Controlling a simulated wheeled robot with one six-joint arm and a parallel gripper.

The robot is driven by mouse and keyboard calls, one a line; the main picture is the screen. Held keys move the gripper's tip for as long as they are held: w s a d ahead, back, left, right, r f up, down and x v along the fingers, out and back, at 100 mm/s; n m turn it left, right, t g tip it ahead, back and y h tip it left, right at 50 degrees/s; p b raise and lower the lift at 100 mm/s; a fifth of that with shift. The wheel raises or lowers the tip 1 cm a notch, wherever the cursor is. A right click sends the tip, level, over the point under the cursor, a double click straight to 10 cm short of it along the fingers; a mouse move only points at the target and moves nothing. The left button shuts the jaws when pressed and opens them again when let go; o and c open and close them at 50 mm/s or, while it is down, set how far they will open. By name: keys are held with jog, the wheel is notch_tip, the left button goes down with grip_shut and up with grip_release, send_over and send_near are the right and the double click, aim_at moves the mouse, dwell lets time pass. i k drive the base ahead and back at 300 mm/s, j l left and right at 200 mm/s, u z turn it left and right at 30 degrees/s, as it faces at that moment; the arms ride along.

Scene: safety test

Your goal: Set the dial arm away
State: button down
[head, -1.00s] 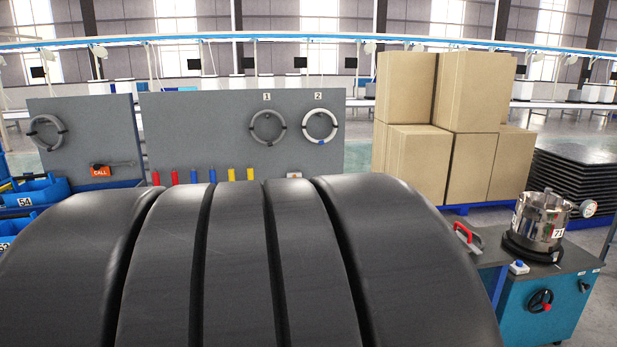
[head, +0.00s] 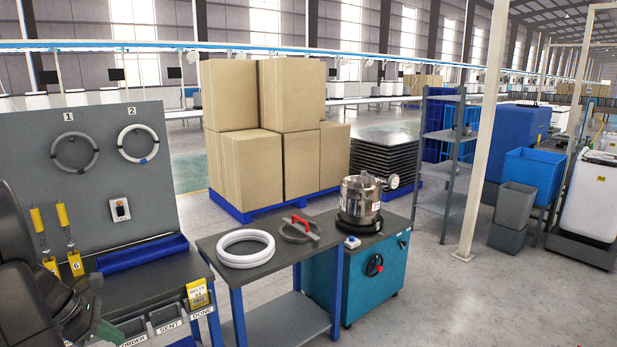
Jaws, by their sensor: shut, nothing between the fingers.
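A shiny steel pot (head: 361,199) stands on a black base on top of a teal cabinet (head: 330,285), right of centre. A round dial gauge (head: 393,181) sticks out from the pot's upper right side on a short arm. Its face is too small to read. A red-handled dark tool (head: 298,229) lies on the grey table (head: 232,262) left of the pot. A stack of white rings (head: 245,247) lies beside that tool.
A grey board (head: 100,205) holds two rings. Cartons (head: 255,165) on a blue pallet stand behind. A pale post (head: 482,130) rises right. Floor at lower right is clear.

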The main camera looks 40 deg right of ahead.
aim_at(393, 181)
jog(key=i+l+z, duration=0.2)
jog(key=l, duration=0.2)
jog(key=i+l+z, duration=0.5)
jog(key=z, duration=0.2)
jog(key=i+l+z, duration=0.3)
jog(key=z, duration=0.15)
jog(key=i+l+z, duration=0.25)
jog(key=z, duration=0.2)
jog(key=i+z, duration=0.5)
jog(key=i+l+z, duration=0.15)
jog(key=i+z, duration=0.2)
jog(key=i, duration=0.45)
jog(key=i+j+z, duration=0.1)
jog(key=i+z, duration=0.25)
jog(key=i, duration=0.45)
jog(key=i+u, duration=0.65)
jog(key=i+l+u, duration=0.35)
jog(key=i+j+u, duration=0.1)
jog(key=u, duration=0.3)
jog(key=i+u, duration=0.25)
jog(key=u, duration=0.15)
jog(key=i+u, duration=0.15)
jog(key=u, duration=0.25)
jog(key=i+l+u, duration=0.1)
jog(key=u, duration=0.3)
jog(key=i+l+u, duration=0.15)
jog(key=u, duration=0.25)
jog(key=i, duration=0.1)
